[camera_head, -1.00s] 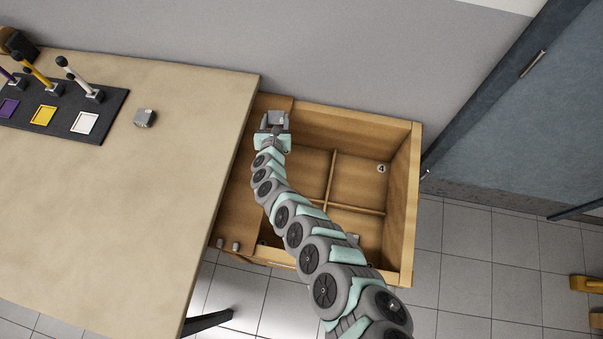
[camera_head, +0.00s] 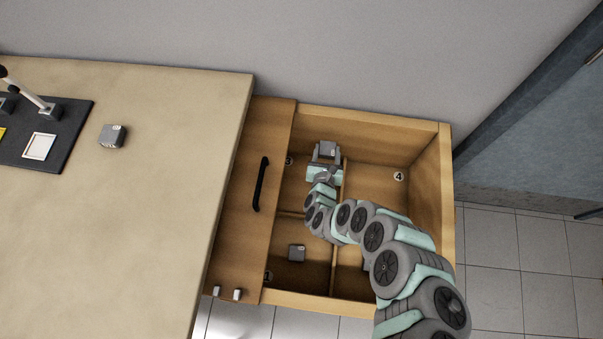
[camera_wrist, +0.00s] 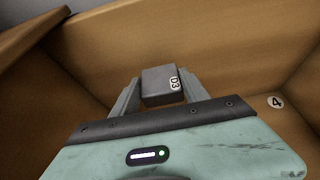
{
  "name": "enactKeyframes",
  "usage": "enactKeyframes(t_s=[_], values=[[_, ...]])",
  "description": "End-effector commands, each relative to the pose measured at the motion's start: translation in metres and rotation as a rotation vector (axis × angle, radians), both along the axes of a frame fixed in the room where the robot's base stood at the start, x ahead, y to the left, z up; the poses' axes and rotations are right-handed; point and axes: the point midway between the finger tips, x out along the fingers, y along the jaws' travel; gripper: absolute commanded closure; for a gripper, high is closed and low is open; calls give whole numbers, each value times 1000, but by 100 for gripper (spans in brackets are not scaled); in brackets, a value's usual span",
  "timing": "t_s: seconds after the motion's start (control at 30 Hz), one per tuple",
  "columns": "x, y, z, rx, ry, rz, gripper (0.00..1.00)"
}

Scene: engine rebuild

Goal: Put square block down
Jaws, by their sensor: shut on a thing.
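My gripper (camera_head: 326,160) is shut on a grey square block (camera_head: 328,148) above the back left of the wooden box (camera_head: 445,200), by the compartment marked 3.
Low dividers (camera_head: 333,268) split the box. Another grey block (camera_head: 297,253) lies in the front left compartment. A wooden panel with a black handle (camera_head: 260,184) covers the left side. A grey block (camera_head: 112,136) stands on the table (camera_head: 150,230). My arm hides the front right compartment.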

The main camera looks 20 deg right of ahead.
Motion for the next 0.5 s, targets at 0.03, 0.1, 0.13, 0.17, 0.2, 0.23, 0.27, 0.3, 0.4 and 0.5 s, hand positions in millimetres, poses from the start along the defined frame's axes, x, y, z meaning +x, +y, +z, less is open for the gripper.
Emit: enactKeyframes(t_s=[0.03,0.1,0.13,0.17,0.2,0.23,0.27,0.3,0.4,0.5], values=[[-2,-2,-8,-1,0,-2,100],[-2,-1,-16,-1,0,-2,100],[-2,-1,-21,-1,1,-1,100],[-2,-1,-27,-1,1,-1,100],[-2,-1,-37,-1,1,-1,100],[-2,-1,-44,-1,2,0,100],[-2,-1,-52,-2,2,1,100],[-2,0,-62,-1,2,2,100],[-2,-1,-88,-1,2,0,100],[-2,-2,-112,-3,-3,-4,100]])
